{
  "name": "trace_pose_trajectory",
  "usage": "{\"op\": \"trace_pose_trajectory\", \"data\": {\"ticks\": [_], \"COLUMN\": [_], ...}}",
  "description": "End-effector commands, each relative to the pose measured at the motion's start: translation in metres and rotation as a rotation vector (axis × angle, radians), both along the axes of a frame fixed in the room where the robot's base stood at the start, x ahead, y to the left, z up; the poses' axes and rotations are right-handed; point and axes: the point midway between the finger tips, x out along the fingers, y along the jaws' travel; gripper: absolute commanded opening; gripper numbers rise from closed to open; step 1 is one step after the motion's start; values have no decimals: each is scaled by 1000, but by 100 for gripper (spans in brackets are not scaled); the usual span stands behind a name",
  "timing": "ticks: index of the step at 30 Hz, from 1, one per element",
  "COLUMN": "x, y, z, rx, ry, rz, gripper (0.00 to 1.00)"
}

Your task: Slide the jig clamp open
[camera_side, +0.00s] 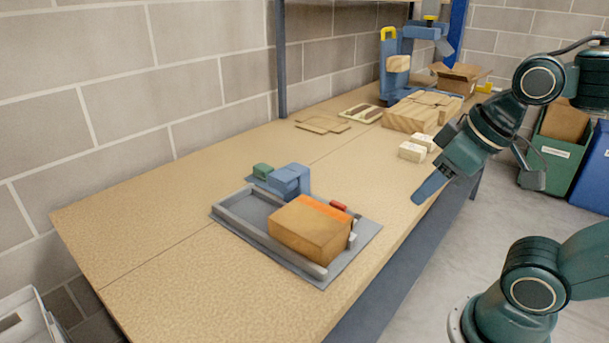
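The jig is a grey tray (238,226) with low raised walls, lying on the wooden bench. A blue block-shaped part (284,179), which looks like the clamp, stands at the jig's back edge, with a small green block (262,170) behind it. A wooden block (308,232) with an orange top edge sits in the jig, and a small red part (338,205) shows behind its right end. My gripper (425,196) hangs over the bench's right side, right of the jig and apart from it. It is seen edge-on, so its opening is unclear.
Two small pale blocks (412,152) lie near the gripper. Farther back are stacked wooden boards (422,111), flat cardboard pieces (322,124), a blue stand (392,76) and an open carton (459,78). The bench (170,220) is clear left of the jig.

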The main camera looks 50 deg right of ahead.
Motion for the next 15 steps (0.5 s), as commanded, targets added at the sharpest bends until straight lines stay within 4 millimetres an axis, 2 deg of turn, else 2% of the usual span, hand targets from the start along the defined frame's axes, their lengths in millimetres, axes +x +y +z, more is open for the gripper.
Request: {"op": "trace_pose_trajectory", "data": {"ticks": [8, 15], "x": [4, 27], "y": [-1, -6], "z": [2, 9], "rx": [-2, -12], "ry": [8, 60], "rz": [-1, -5], "gripper": [38, 38]}}
